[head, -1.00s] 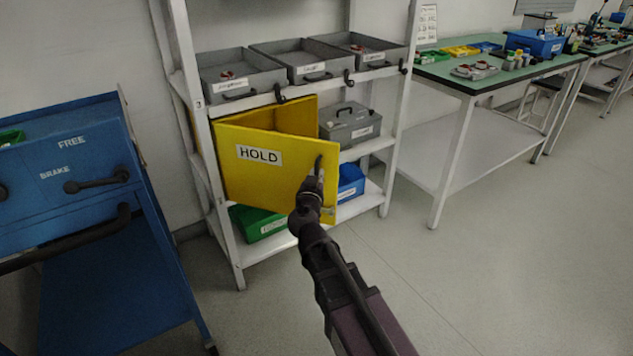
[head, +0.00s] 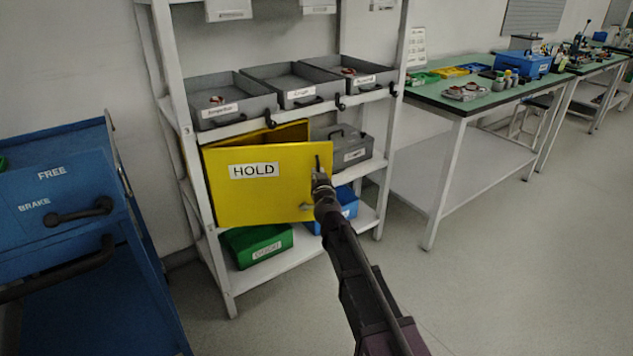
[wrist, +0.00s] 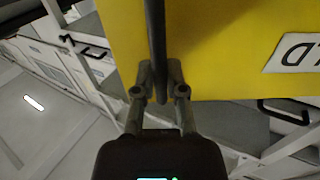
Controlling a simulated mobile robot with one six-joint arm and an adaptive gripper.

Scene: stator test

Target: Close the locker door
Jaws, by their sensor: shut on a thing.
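The yellow locker door (head: 262,195), labelled HOLD, is partly open on the white shelf rack. Its hinge side is at the left and its free edge at the right. Part of the locker body (head: 290,132) shows above and behind the door. My gripper (head: 319,172) is at the upper right of the door, by its free edge. In the wrist view my gripper (wrist: 160,75) is shut on the dark bar handle (wrist: 156,30) of the yellow door. The locker's inside is mostly hidden by the door.
A grey case (head: 350,155) stands right of the locker. Green (head: 258,245) and blue (head: 345,205) bins sit on the shelf below. Grey trays (head: 235,105) are above. A blue cart (head: 75,240) is at the left; floor at the right is clear.

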